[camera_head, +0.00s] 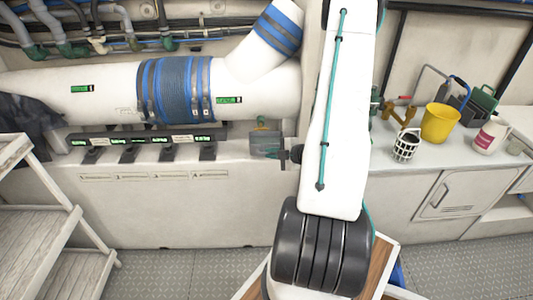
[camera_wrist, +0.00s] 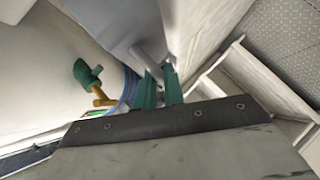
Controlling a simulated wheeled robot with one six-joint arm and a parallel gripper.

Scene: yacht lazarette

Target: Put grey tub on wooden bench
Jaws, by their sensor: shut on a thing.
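The grey tub (camera_head: 263,141) is small and hangs in front of the white cabinet, left of my arm. My gripper (camera_head: 283,154) is at its right side, shut on it. In the wrist view, the teal fingers of my gripper (camera_wrist: 160,90) close around a grey handle-like part of the tub (camera_wrist: 125,22), whose body fills the top middle. The tub's inside is hidden. A pale, weathered wooden stand with slatted levels (camera_head: 35,215) is at the far left and seems to be the wooden bench; its frame also shows in the wrist view (camera_wrist: 270,82).
A brass and green valve (camera_wrist: 92,84) is close to the gripper. Switches (camera_head: 145,139) line the cabinet under a large white pipe (camera_head: 110,88). Metal floor (camera_head: 160,270) is clear.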

